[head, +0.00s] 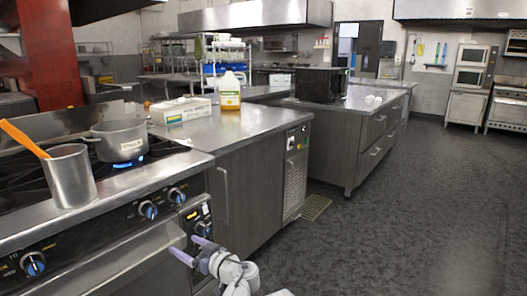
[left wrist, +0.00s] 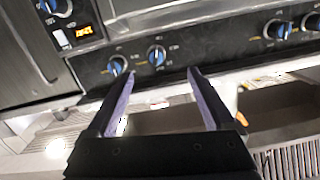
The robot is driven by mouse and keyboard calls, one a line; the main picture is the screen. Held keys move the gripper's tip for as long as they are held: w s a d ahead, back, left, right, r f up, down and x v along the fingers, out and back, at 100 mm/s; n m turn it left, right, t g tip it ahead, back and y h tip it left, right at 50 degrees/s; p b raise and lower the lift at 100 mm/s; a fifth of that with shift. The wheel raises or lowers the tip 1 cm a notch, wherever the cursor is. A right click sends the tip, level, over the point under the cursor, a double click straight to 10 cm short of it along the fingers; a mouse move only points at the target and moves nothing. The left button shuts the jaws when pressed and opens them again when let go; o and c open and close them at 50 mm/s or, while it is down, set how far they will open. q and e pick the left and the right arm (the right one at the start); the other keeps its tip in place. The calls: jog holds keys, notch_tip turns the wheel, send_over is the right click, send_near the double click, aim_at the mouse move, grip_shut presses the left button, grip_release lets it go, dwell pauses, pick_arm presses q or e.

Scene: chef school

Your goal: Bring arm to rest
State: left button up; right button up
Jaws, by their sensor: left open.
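My left gripper (head: 192,250) is at the bottom of the head view, low in front of the stove's control panel. It is open and empty. In the left wrist view its two purple-grey fingers (left wrist: 155,98) are spread apart, with the stove's front panel (left wrist: 205,55) and its blue knobs beyond them. I cannot tell whether a fingertip touches the panel. The white wrist of my left arm shows below the gripper in the head view. My right gripper is in neither view.
A metal pot (head: 119,139) stands over a lit blue flame on the stove. A steel container (head: 70,177) with an orange-handled utensil stands at the stove's front left. A jug (head: 230,91) and a box (head: 181,111) are on the steel counter (head: 200,130). The dark floor (head: 400,220) at right is clear.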

pick_arm(q)
jog(key=s+a+f+m+g+h, duration=0.1)
jog(key=s+f+m+g+h, duration=0.25)
jog(key=s+f, duration=0.4)
jog(key=s+f+m+g+h, duration=0.2)
jog(key=s+f+g+h, duration=0.25)
jog(key=f, duration=0.55)
jog(key=s+d+f+m+g+h, duration=0.15)
jog(key=s+d+m, duration=0.3)
jog(key=d, duration=0.45)
jog(key=s+d+f+m+g+h, duration=0.1)
jog(key=s+d+m+h, duration=0.2)
jog(key=s+d, duration=0.35)
notch_tip(320, 180, up, 30)
jog(key=w+d+p, duration=0.1)
jog(key=p, duration=2.9)
jog(key=shift+w+d+r, duration=0.2)
jog(key=shift+d+r, duration=0.05)
